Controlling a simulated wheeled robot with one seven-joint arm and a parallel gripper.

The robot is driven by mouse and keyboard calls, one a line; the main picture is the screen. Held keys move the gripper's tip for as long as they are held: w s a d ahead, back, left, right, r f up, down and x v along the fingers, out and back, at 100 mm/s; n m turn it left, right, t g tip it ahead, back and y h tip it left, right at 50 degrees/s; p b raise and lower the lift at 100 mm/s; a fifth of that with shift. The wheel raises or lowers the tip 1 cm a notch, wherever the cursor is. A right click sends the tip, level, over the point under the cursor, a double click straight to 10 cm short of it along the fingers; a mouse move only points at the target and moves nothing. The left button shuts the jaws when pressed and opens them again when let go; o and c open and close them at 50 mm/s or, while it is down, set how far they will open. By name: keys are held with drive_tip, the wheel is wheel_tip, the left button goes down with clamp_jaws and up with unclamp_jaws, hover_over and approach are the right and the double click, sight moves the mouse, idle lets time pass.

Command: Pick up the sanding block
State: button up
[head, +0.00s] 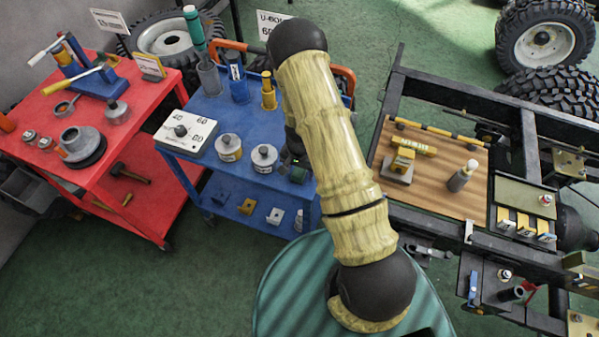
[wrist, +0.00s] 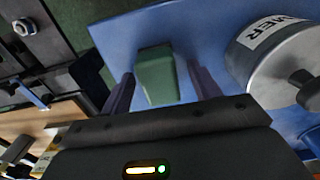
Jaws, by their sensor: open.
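A small green block (wrist: 157,78), which looks like the sanding block, rests on the blue cart top (wrist: 222,28) in the wrist view. My gripper (wrist: 160,72) is open, with one dark finger on each side of the block. A gap shows between the block and each finger, so it is not clamped. In the head view, the green block (head: 298,174) shows at the cart's right front edge. My gripper (head: 292,158) is just above it there, largely hidden by my arm.
A metal can (wrist: 280,62) lettered "MER" stands close right of my gripper. Another can (head: 229,148), a dial box (head: 188,133) and bottles share the cart. The black chassis frame (head: 470,102) with a wooden board (head: 425,193) stands right. A red cart (head: 75,178) stands left.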

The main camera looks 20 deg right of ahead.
sight(299, 170)
drive_tip(key=shift+c, duration=0.4)
drive_tip(key=c, duration=1)
drive_tip(key=shift+w, duration=0.1)
wheel_tip(299, 170, up, 10)
drive_tip(key=shift+r+b, duration=0.1)
drive_tip(key=shift+b, duration=0.55)
